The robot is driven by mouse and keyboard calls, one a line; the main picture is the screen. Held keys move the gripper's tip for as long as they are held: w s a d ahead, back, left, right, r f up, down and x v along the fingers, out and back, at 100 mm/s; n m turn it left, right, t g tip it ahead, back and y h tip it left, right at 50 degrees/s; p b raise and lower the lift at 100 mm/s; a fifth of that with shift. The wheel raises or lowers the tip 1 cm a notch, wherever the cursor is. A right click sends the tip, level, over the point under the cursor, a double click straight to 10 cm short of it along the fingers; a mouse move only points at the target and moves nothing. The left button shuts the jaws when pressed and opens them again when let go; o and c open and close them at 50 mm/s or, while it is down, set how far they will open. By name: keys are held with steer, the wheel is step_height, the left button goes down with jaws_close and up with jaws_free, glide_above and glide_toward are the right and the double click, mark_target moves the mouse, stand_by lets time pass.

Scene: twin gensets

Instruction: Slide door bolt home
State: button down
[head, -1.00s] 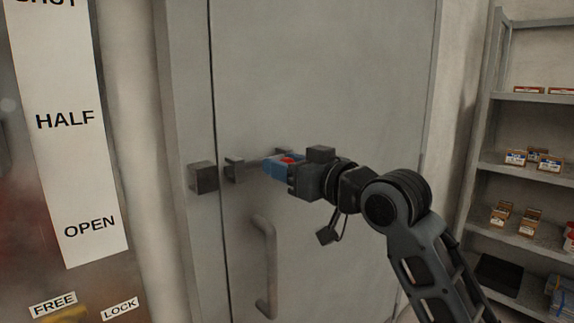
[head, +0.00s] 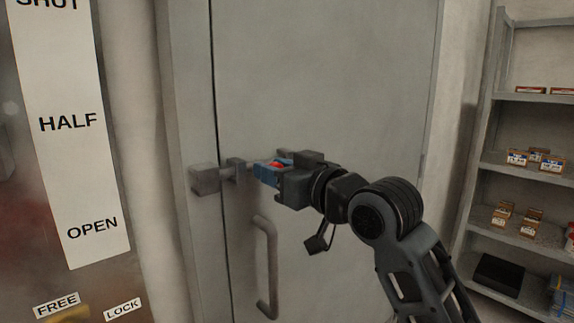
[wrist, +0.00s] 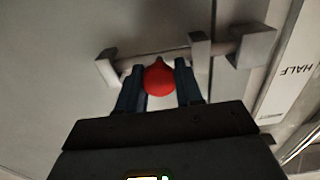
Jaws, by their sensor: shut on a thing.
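The door bolt is a grey rod (head: 246,168) with a red knob (head: 277,164), lying roughly level across the grey door. In the wrist view the rod (wrist: 222,48) passes through the guide (wrist: 199,50) and bridges the gap to the keeper block (wrist: 252,45); how deep its tip sits is hidden. My gripper (head: 268,173) is shut on the red knob, which shows between its two blue fingers in the wrist view (wrist: 160,78). The keeper block (head: 205,179) sits on the frame left of the door's edge.
A vertical door handle (head: 268,270) stands below the bolt. A panel marked HALF and OPEN (head: 85,180) is at the left. A metal shelf (head: 525,170) with small boxes stands at the right. The door face above the bolt is clear.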

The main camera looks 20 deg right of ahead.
mark_target(247, 168)
steer(key=shift+s+a, duration=0.25)
steer(key=shift+a, duration=0.45)
steer(key=shift+s+a, duration=0.25)
steer(key=shift+a, duration=0.45)
steer(key=c, duration=0.8)
jaws_free()
steer(key=shift+a, duration=0.1)
steer(key=shift+s+d, duration=0.25)
steer(key=shift+s, duration=0.25)
steer(key=b+v, duration=0.1)
steer(key=v, duration=0.5)
steer(key=shift+s, duration=0.35)
